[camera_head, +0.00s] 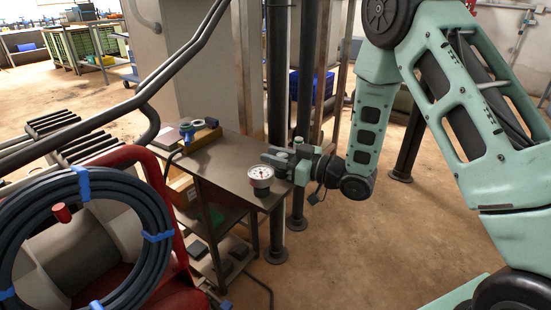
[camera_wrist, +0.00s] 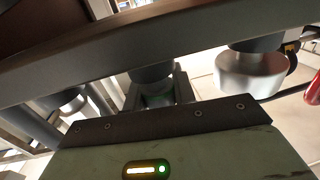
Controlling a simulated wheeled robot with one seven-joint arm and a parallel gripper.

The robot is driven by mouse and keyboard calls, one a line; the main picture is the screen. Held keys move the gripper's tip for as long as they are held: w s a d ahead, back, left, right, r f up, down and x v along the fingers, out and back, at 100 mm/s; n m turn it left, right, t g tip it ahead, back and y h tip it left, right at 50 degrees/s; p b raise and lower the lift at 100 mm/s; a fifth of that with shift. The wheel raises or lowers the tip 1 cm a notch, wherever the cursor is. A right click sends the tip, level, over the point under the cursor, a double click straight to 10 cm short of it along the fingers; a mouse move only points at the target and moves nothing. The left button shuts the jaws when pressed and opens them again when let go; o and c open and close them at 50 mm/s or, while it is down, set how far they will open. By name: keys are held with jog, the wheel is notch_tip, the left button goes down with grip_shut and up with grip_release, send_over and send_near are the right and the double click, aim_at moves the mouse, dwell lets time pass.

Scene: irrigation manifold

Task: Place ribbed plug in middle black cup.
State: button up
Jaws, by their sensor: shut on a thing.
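My gripper (camera_head: 283,160) is at the right edge of the dark table in the head view, beside the gauge. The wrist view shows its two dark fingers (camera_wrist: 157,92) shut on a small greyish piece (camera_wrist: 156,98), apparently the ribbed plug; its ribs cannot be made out. The middle black cup (camera_wrist: 152,74) is directly beyond the fingers, in line with them. Whether the plug is inside the cup or just short of it cannot be told.
A round gauge (camera_head: 261,175) with a white dial is close beside my gripper; its silver body (camera_wrist: 251,73) is on the right in the wrist view. A grey bar (camera_wrist: 100,70) crosses above the fingers. The table (camera_head: 225,160) and a hose coil (camera_head: 25,215) are left.

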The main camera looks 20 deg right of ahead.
jog(key=shift+f, duration=0.2)
jog(key=o, duration=0.9)
jog(key=shift+r, duration=0.1)
jog(key=shift+o, duration=0.2)
jog(key=shift+d+r, duration=0.1)
jog(key=shift+r, duration=0.1)
jog(key=p+v, duration=0.1)
jog(key=v, duration=1.1)
